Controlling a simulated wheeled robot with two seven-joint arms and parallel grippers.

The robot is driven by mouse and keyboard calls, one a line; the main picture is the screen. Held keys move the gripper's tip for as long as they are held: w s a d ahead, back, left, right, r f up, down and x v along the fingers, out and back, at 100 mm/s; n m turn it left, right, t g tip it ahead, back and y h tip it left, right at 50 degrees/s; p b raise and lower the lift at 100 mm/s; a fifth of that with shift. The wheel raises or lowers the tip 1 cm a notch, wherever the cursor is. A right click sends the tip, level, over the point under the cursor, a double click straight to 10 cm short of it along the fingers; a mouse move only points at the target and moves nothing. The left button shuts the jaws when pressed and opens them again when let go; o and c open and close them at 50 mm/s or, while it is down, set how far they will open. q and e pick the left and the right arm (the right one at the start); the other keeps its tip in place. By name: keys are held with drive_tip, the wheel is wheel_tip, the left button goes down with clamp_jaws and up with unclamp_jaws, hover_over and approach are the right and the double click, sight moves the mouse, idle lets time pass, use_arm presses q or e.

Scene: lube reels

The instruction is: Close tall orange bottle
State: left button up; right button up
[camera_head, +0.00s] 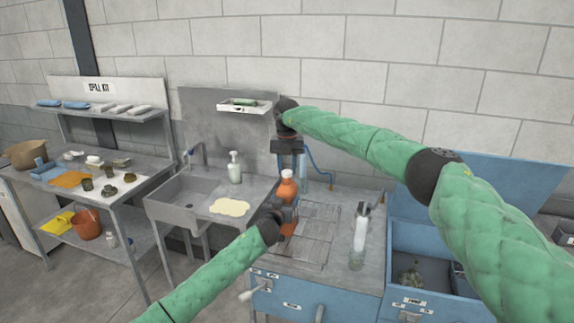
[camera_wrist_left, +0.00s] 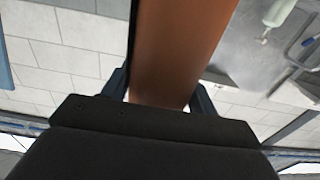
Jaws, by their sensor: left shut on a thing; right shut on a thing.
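The tall orange bottle (camera_head: 287,190) stands upright over the left part of the wire rack in the head view. My left gripper (camera_head: 285,212) is shut around its body from the front left. In the left wrist view the orange body (camera_wrist_left: 178,50) runs between the two fingers (camera_wrist_left: 160,92). My right gripper (camera_head: 288,165) comes down from above and is shut at the bottle's top. The cap or neck between its fingers is mostly hidden, so I cannot tell whether a cap is fully on.
The wire rack (camera_head: 318,232) lies on the bench around the bottle. A clear bottle with a dark top (camera_head: 359,235) stands to the right, beside an open blue box (camera_head: 432,244). A sink (camera_head: 187,203) with a white pump bottle (camera_head: 235,167) is to the left.

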drive_tip(key=shift+f, duration=0.55)
idle(0.6)
use_arm(q)
clamp_jaws()
use_arm(e)
drive_tip(key=m, duration=0.5)
drive_tip(key=shift+s+d, duration=0.1)
drive_tip(key=shift+d, duration=0.05)
drive_tip(key=m, duration=0.5)
drive_tip(key=shift+s+d+m, duration=0.1)
drive_tip(key=shift+d+m, duration=0.05)
drive_tip(key=shift+m, duration=0.25)
drive_tip(key=m, duration=0.6)
drive_tip(key=shift+s+d, duration=0.1)
drive_tip(key=shift+s, duration=0.1)
use_arm(q)
drive_tip(key=shift+d, duration=0.1)
use_arm(e)
drive_tip(key=m, duration=0.6)
drive_tip(key=shift+s+m, duration=0.2)
drive_tip(key=shift+m, duration=0.2)
drive_tip(key=o, duration=1)
drive_tip(key=shift+c, duration=0.2)
